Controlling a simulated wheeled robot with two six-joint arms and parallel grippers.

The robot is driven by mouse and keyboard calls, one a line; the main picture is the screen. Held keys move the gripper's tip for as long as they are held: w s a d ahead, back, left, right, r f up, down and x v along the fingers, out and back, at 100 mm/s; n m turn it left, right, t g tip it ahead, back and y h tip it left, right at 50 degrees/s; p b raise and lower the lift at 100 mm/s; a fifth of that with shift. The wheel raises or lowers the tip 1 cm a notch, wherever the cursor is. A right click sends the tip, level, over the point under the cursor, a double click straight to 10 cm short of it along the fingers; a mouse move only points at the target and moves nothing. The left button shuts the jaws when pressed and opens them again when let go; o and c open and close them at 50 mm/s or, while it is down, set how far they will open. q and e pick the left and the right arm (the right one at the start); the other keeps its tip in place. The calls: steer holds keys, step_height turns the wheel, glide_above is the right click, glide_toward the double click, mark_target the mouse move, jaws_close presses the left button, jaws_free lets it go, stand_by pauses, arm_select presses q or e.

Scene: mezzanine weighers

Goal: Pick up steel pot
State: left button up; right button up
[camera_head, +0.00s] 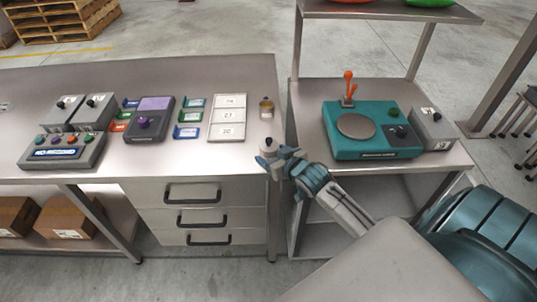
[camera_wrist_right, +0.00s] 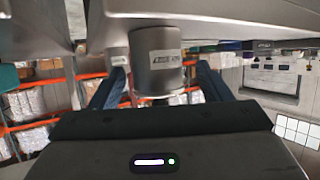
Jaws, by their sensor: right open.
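The steel pot (camera_head: 270,145) is a small grey cylinder with a label, near the front right corner of the left steel table. My right gripper (camera_head: 277,162) is right at it, fingers open. In the right wrist view the pot (camera_wrist_right: 156,65) is between the two blue fingers (camera_wrist_right: 158,90), with a visible gap on each side. The pot's lower part is partly hidden by my gripper in the head view. My left gripper is not in view.
A small brass-topped pot (camera_head: 266,107) stands farther back on the left table (camera_head: 195,72). A white label tray (camera_head: 230,105), a purple-topped device (camera_head: 152,120) and coloured tags are to its left. A teal scale (camera_head: 372,145) stands on the right table, across a narrow gap.

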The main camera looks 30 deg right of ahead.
steer(key=shift+w+d, duration=0.1)
steer(key=shift+w, duration=0.35)
steer(key=p+x, duration=0.1)
steer(key=x, duration=0.2)
steer(key=shift+d+f+p, duration=0.1)
steer(key=shift+f+p, duration=0.1)
steer(key=shift+p, duration=0.1)
steer(key=shift+w+f, duration=0.25)
steer(key=shift+w, duration=0.2)
steer(key=shift+s, duration=0.1)
steer(key=c, duration=1.3)
steer(key=shift+r, duration=0.1)
